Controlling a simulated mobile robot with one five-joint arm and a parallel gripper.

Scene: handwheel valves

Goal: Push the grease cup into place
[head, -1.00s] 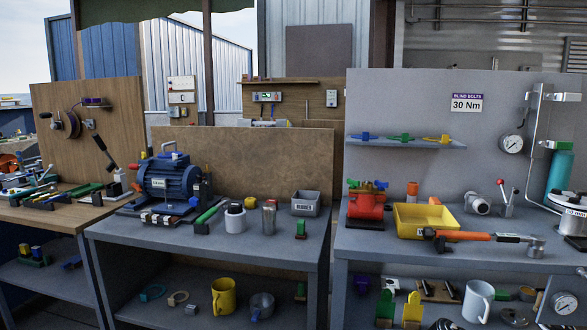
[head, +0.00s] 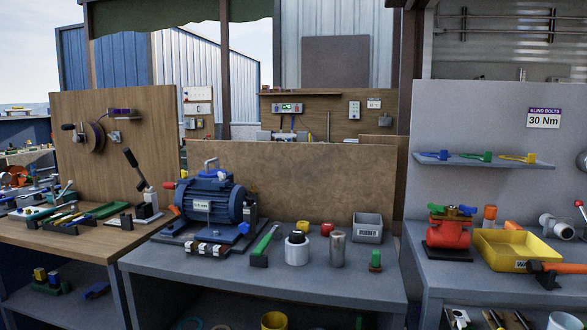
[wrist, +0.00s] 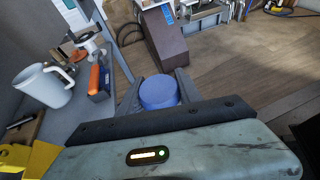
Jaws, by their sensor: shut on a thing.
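In the wrist view my gripper (wrist: 157,86) is shut on a blue round cup-like piece (wrist: 159,93), with a dark finger on each side of it. I take this piece to be the grease cup; its underside and any mouth are hidden. My gripper does not show in the head view. In the head view a blue electric motor (head: 210,203) stands on a plate on the middle bench (head: 300,274). Which seat the cup belongs to cannot be told from these frames.
Near the motor stand a white jar (head: 297,250), a steel cylinder (head: 337,250), a grey bin (head: 368,232) and a green-handled tool (head: 265,243). The right bench holds a red valve (head: 448,234) and a yellow tray (head: 512,264). A white mug (wrist: 44,87) shows in the wrist view.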

